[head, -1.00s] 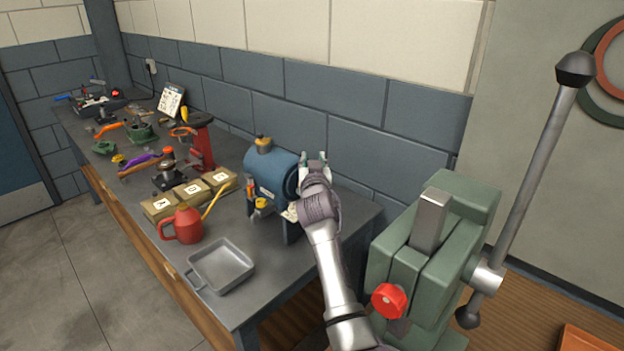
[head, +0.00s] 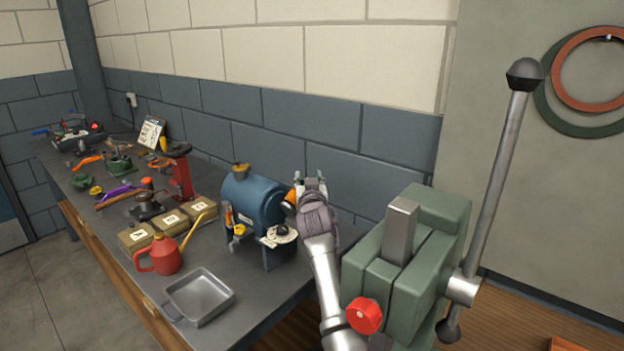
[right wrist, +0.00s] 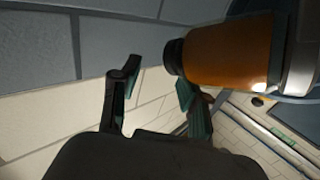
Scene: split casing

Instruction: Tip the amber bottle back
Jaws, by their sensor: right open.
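The amber bottle (right wrist: 228,52) fills the upper right of the right wrist view, its dark neck (right wrist: 173,57) pointing left. In the head view only a small orange patch of it (head: 290,197) shows, beside the right end of the blue machine (head: 252,205); my gripper hides the rest. My right gripper (head: 310,183) is open and empty. In the right wrist view its fingers (right wrist: 158,92) are spread, the right one close below the bottle's neck. I cannot tell whether they touch. My left gripper is not in view.
A green vise (head: 415,265) with a long lever stands at the right. The wall (head: 400,145) is close behind my right gripper. A red oil can (head: 164,255), a grey tray (head: 200,297) and labelled boxes (head: 165,229) stand on the bench left of the machine.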

